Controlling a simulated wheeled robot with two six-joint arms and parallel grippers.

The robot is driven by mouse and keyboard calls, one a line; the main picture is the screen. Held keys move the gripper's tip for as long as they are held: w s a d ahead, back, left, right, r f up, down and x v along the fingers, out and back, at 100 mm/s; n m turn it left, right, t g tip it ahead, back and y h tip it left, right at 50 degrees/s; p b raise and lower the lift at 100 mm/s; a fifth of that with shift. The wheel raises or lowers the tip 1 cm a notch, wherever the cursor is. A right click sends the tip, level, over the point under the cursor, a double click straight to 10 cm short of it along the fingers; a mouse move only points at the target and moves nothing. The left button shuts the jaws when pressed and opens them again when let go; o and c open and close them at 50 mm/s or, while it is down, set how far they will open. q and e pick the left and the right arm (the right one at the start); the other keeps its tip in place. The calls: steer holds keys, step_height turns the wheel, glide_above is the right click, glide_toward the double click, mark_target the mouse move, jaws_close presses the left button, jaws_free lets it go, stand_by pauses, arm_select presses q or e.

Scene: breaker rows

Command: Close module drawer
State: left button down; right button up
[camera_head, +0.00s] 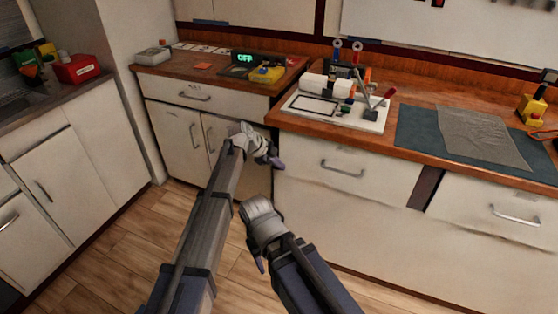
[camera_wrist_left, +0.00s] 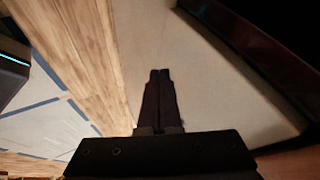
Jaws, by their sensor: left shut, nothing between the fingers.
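Several pale drawer fronts show in the head view: one with a bar handle under the left counter (camera_head: 180,98), one under the middle counter (camera_head: 320,182) and one at the right (camera_head: 480,208). None stands clearly pulled out, and I cannot tell which is the module drawer. My left gripper (camera_head: 273,161) is at the corner between the left cabinet and the middle drawer front, clear of the handles. In the left wrist view its fingers (camera_wrist_left: 159,95) are shut and empty in front of a pale panel (camera_wrist_left: 205,75). My right gripper (camera_head: 260,264) hangs lower, above the floor; its jaws are unclear.
The middle counter carries a white tray of parts (camera_head: 375,124) and a blue-grey mat (camera_head: 415,128). The left counter holds a display reading OFF (camera_head: 245,58). A red box (camera_head: 78,69) sits on the far-left counter. Wooden floor (camera_head: 130,235) is clear at lower left.

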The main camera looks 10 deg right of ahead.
arm_select(q)
steer(key=p+v, duration=0.6)
steer(key=v, duration=0.3)
steer(key=shift+r+p, duration=0.2)
steer(key=shift+p, duration=0.2)
steer(key=shift+s+a, duration=0.1)
steer(key=shift+a, duration=0.05)
steer(key=s+a+f+n+g+y, duration=0.1)
steer(key=s+a+f+n+y, duration=0.15)
steer(key=s+a+n, duration=0.95)
steer(key=s+a+f+n+y, duration=0.2)
steer(key=s+a+n+y, duration=0.2)
steer(key=s+a+n, duration=0.85)
steer(key=s+d+r+m+g+y+p, duration=0.1)
steer(key=s+d+r+m+p, duration=0.3)
steer(key=s+d+r+p, duration=0.4)
step_height(320, 180, up, 4)
steer(key=d+y+p, duration=0.1)
steer(key=p, duration=0.2)
steer(key=shift+s+f+m+g, duration=0.15)
steer(key=shift+s+m+g, duration=0.1)
steer(key=shift+m+g, duration=0.1)
